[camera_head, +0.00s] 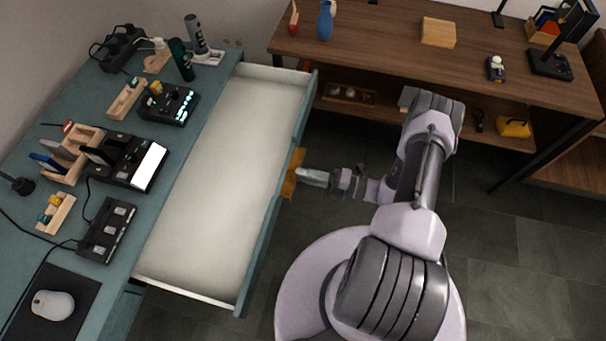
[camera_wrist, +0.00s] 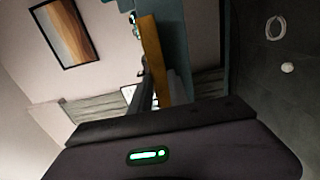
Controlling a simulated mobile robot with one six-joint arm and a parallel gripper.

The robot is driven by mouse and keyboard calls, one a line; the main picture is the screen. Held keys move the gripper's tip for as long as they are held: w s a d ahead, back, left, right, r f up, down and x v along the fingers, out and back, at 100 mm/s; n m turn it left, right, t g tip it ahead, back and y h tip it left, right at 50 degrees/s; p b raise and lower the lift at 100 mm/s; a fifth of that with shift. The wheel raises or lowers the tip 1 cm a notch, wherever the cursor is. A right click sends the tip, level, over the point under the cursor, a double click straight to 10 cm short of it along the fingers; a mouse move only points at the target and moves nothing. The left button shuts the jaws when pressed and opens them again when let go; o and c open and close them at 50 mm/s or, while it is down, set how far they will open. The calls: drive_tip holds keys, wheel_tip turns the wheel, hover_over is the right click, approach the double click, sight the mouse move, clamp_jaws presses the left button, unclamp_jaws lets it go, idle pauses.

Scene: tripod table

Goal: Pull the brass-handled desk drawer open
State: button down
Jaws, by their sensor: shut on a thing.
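The desk drawer (camera_head: 225,150) is pulled well out from the teal desk in the head view, and its pale interior is empty. Its brass handle (camera_head: 292,172) sits at the middle of the teal front panel. My gripper (camera_head: 301,175) is at the handle from the right, shut on it; its fingertips are partly hidden there. In the wrist view the brass handle (camera_wrist: 153,58) runs as a yellow-brown bar beside the teal drawer front (camera_wrist: 177,40). A dark finger shows against its left side.
The teal desk top (camera_head: 75,105) holds several devices, wooden holders and a mouse (camera_head: 52,304). A wooden table (camera_head: 385,40) with a lower shelf stands behind my arm. Dark tiled floor (camera_head: 520,240) is clear at the right.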

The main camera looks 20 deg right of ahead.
drive_tip(key=shift+a+f, duration=0.15)
drive_tip(key=shift+f, duration=0.05)
drive_tip(key=c, duration=1.3)
unclamp_jaws()
drive_tip(key=shift+w+r, duration=0.1)
drive_tip(key=p+v, duration=0.2)
drive_tip(key=v, duration=1.5)
drive_tip(key=shift+d, duration=0.25)
